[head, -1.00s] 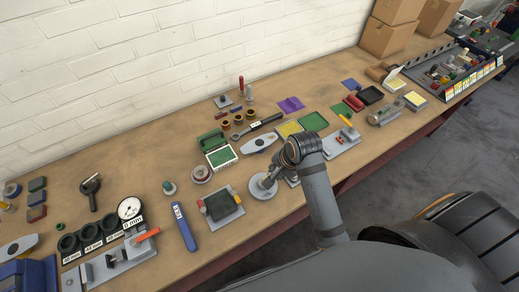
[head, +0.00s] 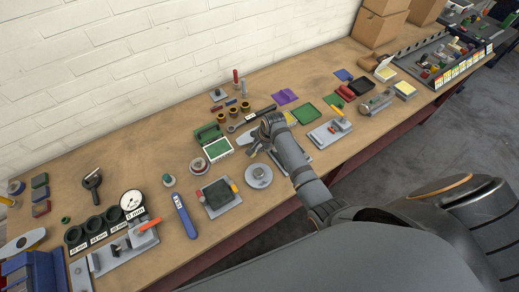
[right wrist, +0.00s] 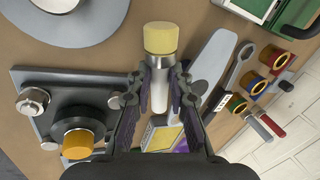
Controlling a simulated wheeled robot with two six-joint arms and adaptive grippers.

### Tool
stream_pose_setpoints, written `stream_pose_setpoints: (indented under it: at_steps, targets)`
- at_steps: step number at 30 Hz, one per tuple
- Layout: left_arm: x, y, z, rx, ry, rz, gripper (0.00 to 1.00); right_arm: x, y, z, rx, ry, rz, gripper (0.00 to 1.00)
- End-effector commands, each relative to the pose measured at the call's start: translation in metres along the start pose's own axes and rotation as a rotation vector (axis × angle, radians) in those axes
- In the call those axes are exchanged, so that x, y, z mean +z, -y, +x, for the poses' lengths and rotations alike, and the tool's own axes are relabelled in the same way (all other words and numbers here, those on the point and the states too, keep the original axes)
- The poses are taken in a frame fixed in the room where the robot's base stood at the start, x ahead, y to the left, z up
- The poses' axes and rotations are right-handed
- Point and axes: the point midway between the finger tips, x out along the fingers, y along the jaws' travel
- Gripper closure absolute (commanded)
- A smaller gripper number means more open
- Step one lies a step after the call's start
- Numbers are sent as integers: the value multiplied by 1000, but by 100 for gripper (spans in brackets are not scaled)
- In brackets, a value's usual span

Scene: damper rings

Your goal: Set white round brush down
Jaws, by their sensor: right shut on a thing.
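The white round brush (right wrist: 158,92) has a white cylindrical body and a pale yellow end. In the right wrist view it sits between the two dark fingers of my right gripper (right wrist: 158,75), which is shut on it. The yellow end sticks out past the fingertips. In the head view my right gripper (head: 268,128) is over the middle of the bench, beside a grey pointed plate (head: 245,139). The brush is hidden there by the gripper. Whether it touches the bench cannot be told. My left gripper is not in view.
A round grey disc (head: 258,176) stands near the front edge. A wrench (head: 252,118) and several banded rings (head: 233,111) lie behind the gripper. A green tray (head: 306,114) is to the right. Bare bench shows around the purple piece (head: 284,97).

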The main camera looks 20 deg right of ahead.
Motion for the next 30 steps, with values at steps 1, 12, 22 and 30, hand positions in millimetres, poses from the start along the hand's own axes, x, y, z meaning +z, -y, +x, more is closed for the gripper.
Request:
stream_pose_setpoints:
  at_steps: [1, 12, 22, 30]
  targets:
    - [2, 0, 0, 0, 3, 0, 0, 2, -5, 10, 7, 3, 1, 100]
    - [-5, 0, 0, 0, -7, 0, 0, 2, -10, 24, 2, 1, 0, 100]
    - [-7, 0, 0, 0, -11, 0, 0, 2, -11, 27, 3, 1, 0, 58]
    - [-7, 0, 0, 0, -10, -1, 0, 3, -11, 26, 4, 1, 0, 58]
